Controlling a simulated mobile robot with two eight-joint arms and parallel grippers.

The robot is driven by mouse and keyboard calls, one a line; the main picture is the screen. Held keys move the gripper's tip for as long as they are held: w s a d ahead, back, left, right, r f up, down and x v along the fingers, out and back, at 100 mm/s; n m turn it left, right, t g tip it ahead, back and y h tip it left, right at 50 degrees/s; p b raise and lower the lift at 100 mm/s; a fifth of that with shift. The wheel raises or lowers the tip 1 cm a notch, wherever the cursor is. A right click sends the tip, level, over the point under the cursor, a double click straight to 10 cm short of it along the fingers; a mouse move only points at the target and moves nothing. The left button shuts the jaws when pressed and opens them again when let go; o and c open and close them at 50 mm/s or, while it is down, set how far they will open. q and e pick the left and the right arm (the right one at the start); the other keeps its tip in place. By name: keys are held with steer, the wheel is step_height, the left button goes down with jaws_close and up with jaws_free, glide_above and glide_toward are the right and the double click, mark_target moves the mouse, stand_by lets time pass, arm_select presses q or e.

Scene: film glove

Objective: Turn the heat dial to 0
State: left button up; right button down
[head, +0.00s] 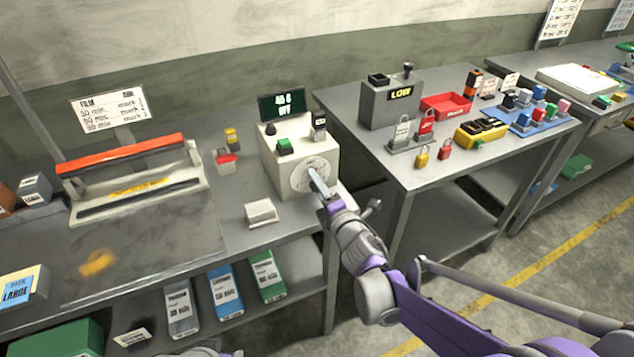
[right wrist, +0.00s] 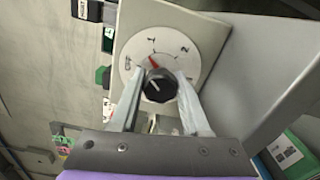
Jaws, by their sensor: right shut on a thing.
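The heat dial is a black knob (right wrist: 161,85) on a round white plate (right wrist: 172,50), which is on the front of a white control box (head: 298,151). In the right wrist view the plate bears marks including 1 and 2, with a less legible label at the left. A red mark shows just above the knob, toward the 1. My right gripper (head: 316,176) is shut on the knob. In the right wrist view one finger is on each side of it. In the head view the gripper hides the knob.
A dark display (head: 282,106) stands on the box, its lower line apparently reading OFF. A green button (head: 284,146) is on the box's top. A sealer with a red bar (head: 125,152) stands left. A small white block (head: 261,213) lies on the bench before the box.

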steer(key=n+p, duration=0.1)
steer(key=n, duration=0.3)
steer(key=shift+n+p, duration=0.45)
steer(key=shift+n, duration=1.45)
steer(key=shift+c, duration=1.9)
jaws_free()
steer(key=v, duration=1.1)
